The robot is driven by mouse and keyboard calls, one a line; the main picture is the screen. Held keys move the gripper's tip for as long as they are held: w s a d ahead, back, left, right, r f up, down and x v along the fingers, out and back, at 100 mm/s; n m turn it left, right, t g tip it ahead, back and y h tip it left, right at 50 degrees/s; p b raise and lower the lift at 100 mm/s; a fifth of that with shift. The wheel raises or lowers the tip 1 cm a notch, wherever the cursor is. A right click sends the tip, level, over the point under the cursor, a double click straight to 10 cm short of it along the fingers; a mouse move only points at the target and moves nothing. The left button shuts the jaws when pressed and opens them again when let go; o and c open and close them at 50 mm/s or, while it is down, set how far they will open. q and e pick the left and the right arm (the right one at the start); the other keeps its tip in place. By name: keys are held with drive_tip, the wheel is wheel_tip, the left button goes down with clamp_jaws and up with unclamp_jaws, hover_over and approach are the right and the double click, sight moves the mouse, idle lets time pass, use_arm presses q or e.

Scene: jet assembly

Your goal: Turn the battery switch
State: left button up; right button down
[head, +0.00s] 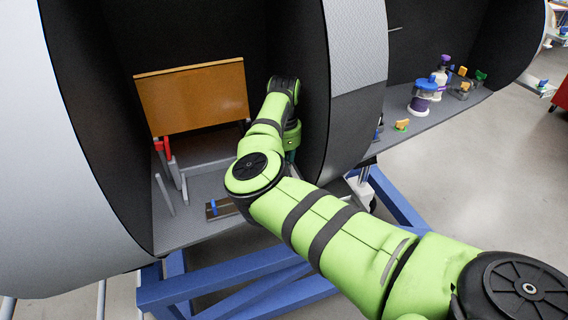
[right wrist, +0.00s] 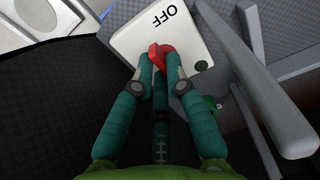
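The battery switch is a red knob (right wrist: 162,55) on a white box (right wrist: 195,45) marked OFF, at the top of the right wrist view. My right gripper (right wrist: 161,68) has its teal fingertips closed in on both sides of the red knob and looks shut on it. The knob's lower part is partly hidden by the fingers. In the head view my right arm reaches into the open fuselage section, and the gripper is mostly hidden behind the arm and the dark wall. The switch box does not show there. My left gripper is not in view.
A brown panel (head: 192,97) and grey bars stand left of my arm inside the fuselage. A dark curved wall (head: 315,100) is close on its right. A grey rail (right wrist: 265,80) runs beside the box.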

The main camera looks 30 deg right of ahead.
drive_tip(key=m, duration=0.5)
drive_tip(key=shift+a+f, duration=0.1)
drive_tip(key=shift+a, duration=0.05)
drive_tip(key=m, duration=0.6)
drive_tip(key=shift+a+m, duration=0.15)
drive_tip(key=shift+m, duration=0.15)
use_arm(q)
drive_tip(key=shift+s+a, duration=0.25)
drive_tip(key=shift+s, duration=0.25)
use_arm(e)
drive_tip(key=m, duration=0.5)
drive_tip(key=shift+w+a, duration=0.1)
drive_tip(key=shift+w, duration=0.05)
drive_tip(key=shift+m, duration=0.3)
drive_tip(key=c, duration=1.2)
unclamp_jaws()
drive_tip(key=shift+c, duration=0.2)
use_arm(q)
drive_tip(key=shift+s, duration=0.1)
use_arm(e)
wheel_tip(320, 180, up, 12)
